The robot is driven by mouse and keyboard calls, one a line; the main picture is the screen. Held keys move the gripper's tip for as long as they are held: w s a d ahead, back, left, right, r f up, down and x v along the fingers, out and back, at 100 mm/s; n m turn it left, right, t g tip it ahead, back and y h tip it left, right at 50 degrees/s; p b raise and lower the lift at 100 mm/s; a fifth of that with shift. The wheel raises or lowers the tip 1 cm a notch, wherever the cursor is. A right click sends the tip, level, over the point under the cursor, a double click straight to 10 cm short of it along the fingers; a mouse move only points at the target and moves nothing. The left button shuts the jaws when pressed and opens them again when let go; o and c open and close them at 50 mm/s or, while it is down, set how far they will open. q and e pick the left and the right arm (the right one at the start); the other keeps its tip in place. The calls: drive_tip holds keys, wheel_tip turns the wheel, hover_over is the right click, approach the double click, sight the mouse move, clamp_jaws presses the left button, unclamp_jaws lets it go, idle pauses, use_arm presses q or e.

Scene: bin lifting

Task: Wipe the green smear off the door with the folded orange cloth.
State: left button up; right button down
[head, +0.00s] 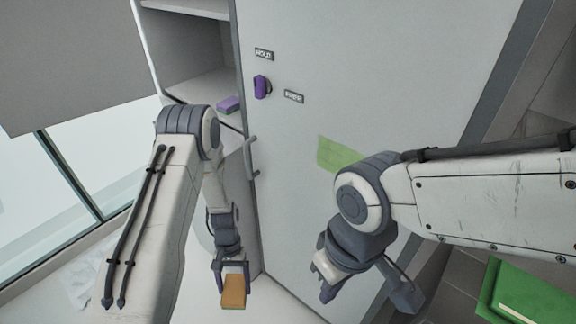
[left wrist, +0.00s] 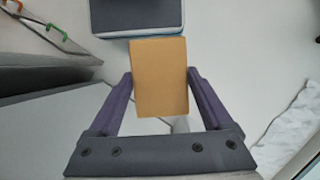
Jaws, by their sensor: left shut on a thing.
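The folded orange cloth (head: 234,291) is held in my left gripper (head: 233,273), low and to the left of the door. In the left wrist view the cloth (left wrist: 160,78) sits between the two purple fingers of my left gripper (left wrist: 162,100). The green smear (head: 338,154) is on the pale grey door (head: 360,60), above and to the right of the cloth and well apart from it. My right arm passes close to the smear in the picture and may hide part of it. My right gripper (head: 326,284) hangs low before the door; its finger gap is unclear.
A purple knob (head: 262,87) and small label plates (head: 293,96) are on the door. A purple block (head: 228,104) lies on an open shelf to the left. A handle (head: 250,155) stands out near the door's left edge. A green object (head: 530,293) is at the lower right.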

use_arm(q)
drive_tip(key=w+d+r+n+t+h+b, duration=0.2)
drive_tip(key=d+r+n+t+h+b, duration=0.15)
drive_tip(key=d+r+h, duration=0.95)
drive_tip(key=w+d+r+n+t+h, duration=0.1)
drive_tip(key=w+d+r+n+t, duration=0.1)
drive_tip(key=w+r+t, duration=0.3)
drive_tip(key=w+d+r+n+t+h, duration=0.1)
drive_tip(key=w+d+r+n+t, duration=0.1)
drive_tip(key=w+r+t, duration=0.4)
drive_tip(key=shift+w+r+b, duration=0.3)
drive_tip(key=shift+w+r, duration=2.6)
drive_tip(key=shift+w, duration=0.2)
drive_tip(key=shift+w+d+b, duration=0.4)
drive_tip(key=shift+w+d, duration=0.2)
drive_tip(key=shift+w, duration=0.15)
